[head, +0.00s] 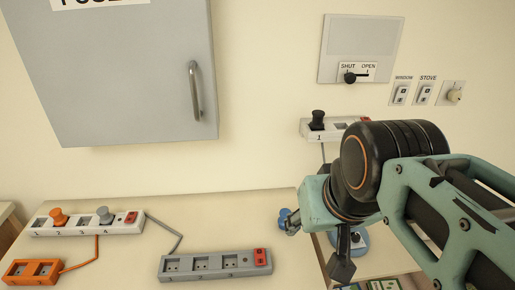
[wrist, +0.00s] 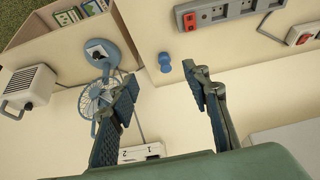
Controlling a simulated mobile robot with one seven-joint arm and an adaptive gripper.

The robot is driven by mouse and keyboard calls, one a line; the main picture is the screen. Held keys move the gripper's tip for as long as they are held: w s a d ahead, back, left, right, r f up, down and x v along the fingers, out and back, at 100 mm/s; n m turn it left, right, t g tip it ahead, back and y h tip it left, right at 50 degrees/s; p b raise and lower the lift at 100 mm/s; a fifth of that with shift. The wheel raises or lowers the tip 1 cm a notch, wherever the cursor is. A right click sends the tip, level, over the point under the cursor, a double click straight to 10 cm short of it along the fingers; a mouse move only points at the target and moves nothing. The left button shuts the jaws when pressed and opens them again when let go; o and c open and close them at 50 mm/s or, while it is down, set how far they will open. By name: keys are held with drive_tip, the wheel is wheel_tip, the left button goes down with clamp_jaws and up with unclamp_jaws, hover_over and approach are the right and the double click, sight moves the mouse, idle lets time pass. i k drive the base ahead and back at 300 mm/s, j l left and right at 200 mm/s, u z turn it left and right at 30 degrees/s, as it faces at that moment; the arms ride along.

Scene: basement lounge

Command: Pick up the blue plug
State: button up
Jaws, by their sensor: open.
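The blue plug (wrist: 164,62) lies on the pale tabletop near its edge in the wrist view. It shows between and just beyond the fingertips of my gripper (wrist: 163,82), which is open and empty. The plug appears apart from both fingers. In the head view the blue plug (head: 284,215) sits at the right end of the table, partly hidden by my gripper (head: 318,246).
A grey power strip (head: 215,264) lies on the table, with a white strip (head: 88,222) and an orange strip (head: 32,271) at left. A blue fan (wrist: 97,95) stands beyond the table edge. A white strip with a black plug (head: 318,121) is on the wall.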

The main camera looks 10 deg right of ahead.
sight(282, 212)
drive_tip(key=u, duration=2)
drive_tip(key=l+z, duration=0.1)
drive_tip(key=z, duration=0.4)
drive_tip(key=k+l+z, duration=0.1)
drive_tip(key=z, duration=0.4)
drive_tip(key=l+z, duration=0.15)
drive_tip(key=z, duration=0.35)
drive_tip(key=l+z, duration=0.2)
drive_tip(key=z, duration=0.2)
drive_tip(key=l+z, duration=0.25)
drive_tip(key=z, duration=0.15)
drive_tip(key=l+z, duration=0.2)
drive_tip(key=z, duration=0.2)
drive_tip(key=j+u, duration=0.5)
drive_tip(key=u, duration=0.2)
drive_tip(key=k+j, duration=0.05)
